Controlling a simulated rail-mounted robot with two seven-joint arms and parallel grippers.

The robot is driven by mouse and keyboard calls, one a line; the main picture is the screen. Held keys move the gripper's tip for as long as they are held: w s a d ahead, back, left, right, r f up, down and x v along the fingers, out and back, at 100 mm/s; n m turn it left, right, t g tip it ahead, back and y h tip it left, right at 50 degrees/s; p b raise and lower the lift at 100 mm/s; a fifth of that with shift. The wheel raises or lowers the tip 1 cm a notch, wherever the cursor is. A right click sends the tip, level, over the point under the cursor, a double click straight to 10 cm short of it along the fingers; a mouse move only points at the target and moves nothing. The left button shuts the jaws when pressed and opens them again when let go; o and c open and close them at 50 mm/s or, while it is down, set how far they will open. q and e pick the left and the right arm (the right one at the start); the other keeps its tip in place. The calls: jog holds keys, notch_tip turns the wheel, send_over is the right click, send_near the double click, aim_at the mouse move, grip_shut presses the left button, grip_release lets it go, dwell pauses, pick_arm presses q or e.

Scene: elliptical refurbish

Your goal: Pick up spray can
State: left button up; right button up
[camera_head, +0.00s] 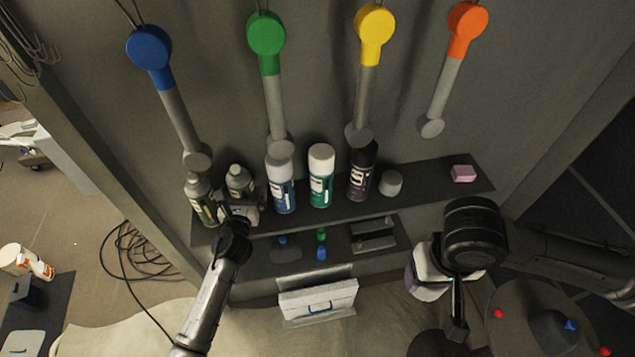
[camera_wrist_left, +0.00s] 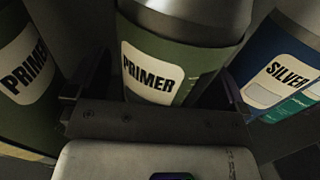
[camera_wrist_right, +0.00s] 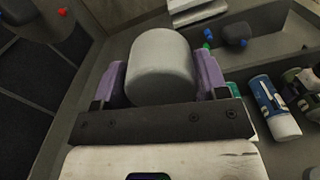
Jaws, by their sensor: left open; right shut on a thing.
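Several spray cans stand upright on a dark shelf (camera_head: 435,193). Two green PRIMER cans are at the left: one at the end (camera_head: 202,203) and one beside it (camera_head: 239,178). My left gripper (camera_head: 246,205) is open at the second PRIMER can. In the left wrist view that can (camera_wrist_left: 178,62) stands between the fingers, the other PRIMER can (camera_wrist_left: 28,75) is left and the blue SILVER can (camera_wrist_left: 282,75) right. My right gripper (camera_wrist_right: 165,85) is shut on a pale grey cylinder (camera_wrist_right: 164,62), right of and below the shelf in the head view.
Blue SILVER (camera_head: 281,187), teal (camera_head: 320,178) and dark purple (camera_head: 361,172) cans stand close on the right. A grey cap-like piece (camera_head: 391,183) and pink block (camera_head: 463,173) follow. A lower shelf (camera_head: 345,260) holds small items. Colored round-headed rods hang above.

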aim_at(236, 183)
pick_arm(q)
jog(key=shift+c, duration=0.2)
jog(key=c, duration=1.1)
jog(key=shift+o, duration=0.2)
jog(key=shift+r, duration=0.1)
jog(key=r, duration=0.2)
jog(key=r+p, duration=0.1)
jog(key=r, duration=0.2)
jog(key=r+p, duration=0.1)
jog(key=r, duration=0.1)
jog(key=shift+s+r, duration=0.2)
jog(key=shift+s, duration=0.1)
pick_arm(e)
notch_tip(236, 183, up, 2)
pick_arm(q)
jog(key=s+d, duration=0.2)
jog(key=s, duration=0.7)
jog(key=s+d+b, duration=0.1)
jog(key=s+d, duration=0.1)
jog(key=s, duration=0.8)
jog(key=shift+f, duration=0.3)
pick_arm(e)
jog(key=shift+f, duration=0.5)
